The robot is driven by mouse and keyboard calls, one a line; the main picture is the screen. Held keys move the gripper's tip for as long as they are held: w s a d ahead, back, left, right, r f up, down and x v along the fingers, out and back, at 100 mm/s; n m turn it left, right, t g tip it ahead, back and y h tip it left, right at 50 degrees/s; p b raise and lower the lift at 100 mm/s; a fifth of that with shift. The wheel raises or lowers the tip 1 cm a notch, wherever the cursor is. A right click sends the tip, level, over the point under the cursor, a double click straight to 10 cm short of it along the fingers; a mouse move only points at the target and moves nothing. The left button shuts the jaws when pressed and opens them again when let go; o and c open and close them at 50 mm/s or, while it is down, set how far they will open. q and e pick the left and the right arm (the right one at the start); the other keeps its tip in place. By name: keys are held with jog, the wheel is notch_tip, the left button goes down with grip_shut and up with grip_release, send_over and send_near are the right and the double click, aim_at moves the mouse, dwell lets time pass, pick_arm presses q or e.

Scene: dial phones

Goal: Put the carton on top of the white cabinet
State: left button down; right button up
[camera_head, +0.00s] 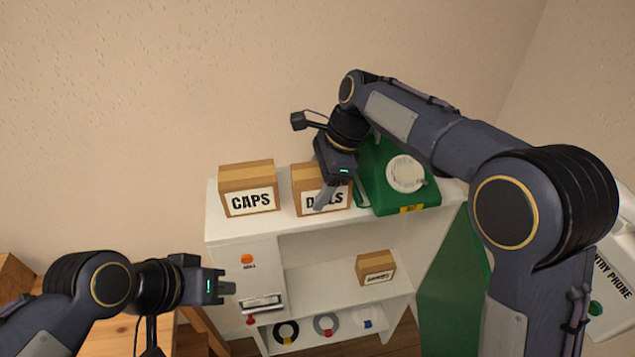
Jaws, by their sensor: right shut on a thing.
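The white cabinet (222,222) stands against the back wall. On its top are a brown carton marked CAPS (248,176) at left and another carton (305,177) whose label is partly covered, reading D, then LS. My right gripper (323,203) reaches down from the right over this second carton and is shut on it, covering the middle of its label. The carton looks upright on or just above the cabinet top; its base contact is hard to tell. My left gripper (230,289) is in front of the cabinet's left part, with nothing visible in it; its finger gap is unclear.
A green dial phone (385,190) stands on the cabinet top, close right of the second carton. A smaller carton (376,267) sits on the shelf below. Several coloured rings (325,323) are on the lowest level. A green panel (450,290) stands at right, a wooden table (125,335) at lower left.

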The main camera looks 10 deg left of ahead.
jog(key=shift+f, duration=0.1)
jog(key=o, duration=1.2)
jog(key=v, duration=1.1)
jog(key=shift+p, duration=0.35)
jog(key=shift+d+r, duration=0.15)
jog(key=shift+r, duration=0.45)
